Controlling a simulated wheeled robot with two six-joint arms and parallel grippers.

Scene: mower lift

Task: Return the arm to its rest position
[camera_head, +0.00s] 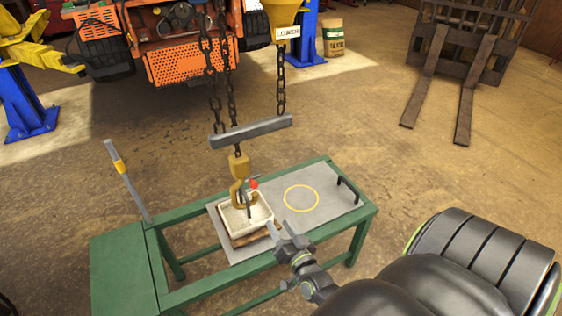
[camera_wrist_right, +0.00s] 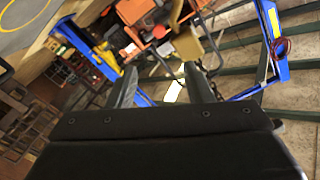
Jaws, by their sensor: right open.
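My right gripper (camera_head: 280,231) is open at the near side of the green bench, close to the right edge of the white tray (camera_head: 262,211). Its two fingers also show in the right wrist view (camera_wrist_right: 160,85), apart with nothing between them. The arm comes in from the lower right in the head view. A yellow hook (camera_head: 238,180) hangs over the tray from a grey bar (camera_head: 252,131) on chains. A small red part (camera_head: 254,183) shows beside the hook. My left gripper is in neither view.
The green bench (camera_head: 367,212) carries a grey plate (camera_head: 325,217) with a yellow ring and a dark handle. A lever (camera_head: 127,178) rises at its left. An orange mower (camera_head: 180,62) stands behind between blue lift posts (camera_head: 24,103). Forklift forks (camera_head: 468,95) are at upper right. Floor between is clear.

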